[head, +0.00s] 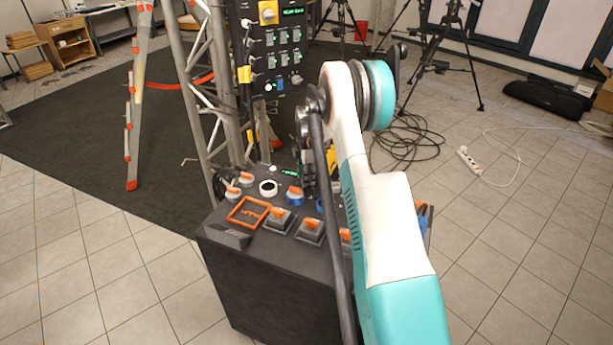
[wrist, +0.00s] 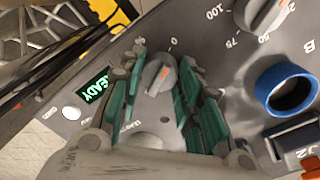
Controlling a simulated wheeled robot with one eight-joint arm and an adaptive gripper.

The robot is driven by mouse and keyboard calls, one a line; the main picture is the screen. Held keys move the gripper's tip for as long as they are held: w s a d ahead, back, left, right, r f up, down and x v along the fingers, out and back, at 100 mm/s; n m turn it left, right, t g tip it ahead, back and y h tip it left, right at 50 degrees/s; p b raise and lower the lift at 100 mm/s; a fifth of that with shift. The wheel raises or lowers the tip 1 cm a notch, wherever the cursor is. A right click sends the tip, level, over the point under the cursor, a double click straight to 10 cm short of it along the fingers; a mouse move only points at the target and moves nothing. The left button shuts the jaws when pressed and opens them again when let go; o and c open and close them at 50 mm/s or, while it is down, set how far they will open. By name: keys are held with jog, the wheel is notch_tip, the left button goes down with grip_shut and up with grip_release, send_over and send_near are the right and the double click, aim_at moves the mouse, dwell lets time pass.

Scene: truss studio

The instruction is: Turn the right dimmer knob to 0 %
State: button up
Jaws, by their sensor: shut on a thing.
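In the wrist view a grey knob (wrist: 160,75) with an orange line sits between the teal-padded fingers of my gripper (wrist: 160,82). My gripper is shut on this knob. A "0" mark is printed just above the knob; other marks lie below it, partly covered. The knob's line tilts up and right, roughly toward the 0, but its exact setting is hard to read. A second grey knob (wrist: 262,14) with an orange line and a 25-to-100 scale shows at the upper right, apart from my fingers. In the head view my arm hides most of the gripped spot.
A green READY display (wrist: 95,92) and a white button (wrist: 71,112) are left of the gripped knob; a blue ring (wrist: 287,88) is to the right. The console (head: 270,275) also bears switches and an orange frame (head: 248,212). A truss tower (head: 205,75) stands behind.

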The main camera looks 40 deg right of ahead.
jog(key=shift+n, duration=0.3)
jog(key=o, duration=1)
jog(key=shift+o, duration=0.2)
notch_tip(320, 180, up, 12)
jog(key=shift+s, duration=0.35)
jog(key=shift+a, duration=0.1)
